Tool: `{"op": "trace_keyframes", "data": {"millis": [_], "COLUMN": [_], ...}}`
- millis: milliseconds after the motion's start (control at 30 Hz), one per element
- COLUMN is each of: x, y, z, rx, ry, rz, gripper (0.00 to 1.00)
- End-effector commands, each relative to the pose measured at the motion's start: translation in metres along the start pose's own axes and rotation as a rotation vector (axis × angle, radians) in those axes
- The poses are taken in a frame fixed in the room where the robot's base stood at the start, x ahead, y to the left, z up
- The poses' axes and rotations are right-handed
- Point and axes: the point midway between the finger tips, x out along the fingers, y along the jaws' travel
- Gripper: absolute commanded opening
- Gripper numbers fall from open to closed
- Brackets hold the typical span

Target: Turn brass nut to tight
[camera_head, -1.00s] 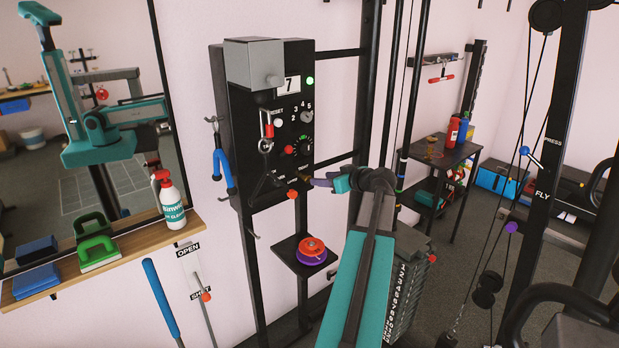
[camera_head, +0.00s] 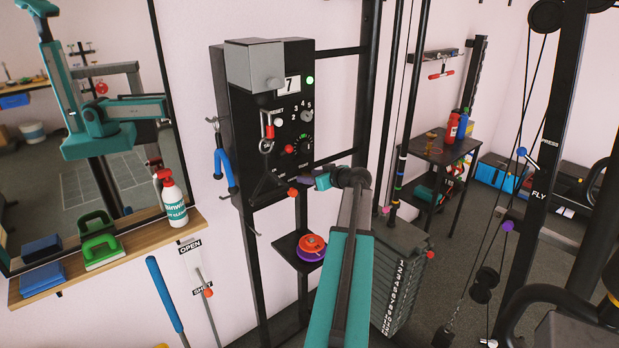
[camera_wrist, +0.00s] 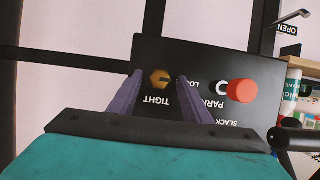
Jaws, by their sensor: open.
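The brass nut (camera_wrist: 160,79) is a hexagon on the lower part of the black panel (camera_wrist: 225,60), beside the word TIGHT in the wrist view. SLACK, PARK and a partly hidden word are also printed there. My gripper (camera_wrist: 160,76) is open, with its two purple fingers on either side of the nut. They look apart from it, but I cannot tell the depth. In the head view my gripper (camera_head: 306,182) is at the panel's lower right edge and the nut is hidden.
A red knob (camera_wrist: 242,91) sits close to my right finger in the wrist view. A dark triangular handle (camera_head: 267,186) hangs left of my gripper in the head view. Below is a small shelf (camera_head: 290,247) with red and purple discs (camera_head: 312,246).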

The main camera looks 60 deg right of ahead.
Motion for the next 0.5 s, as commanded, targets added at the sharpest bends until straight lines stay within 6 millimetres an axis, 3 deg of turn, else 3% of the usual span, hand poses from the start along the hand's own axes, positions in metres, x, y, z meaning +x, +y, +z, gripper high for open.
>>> {"op": "trace_keyframes", "data": {"millis": [33, 267, 300, 500], "x": [0.0, 0.0, -0.004, 0.002], "y": [0.0, 0.0, -0.012, -0.004], "z": [0.0, 0.0, 0.001, 0.0], "rx": [0.0, 0.0, -0.001, 0.006], "ry": [0.0, 0.0, 0.0, -0.001], "rz": [0.0, 0.0, -0.003, -0.009], "gripper": [0.44, 0.06, 0.04, 0.04]}}
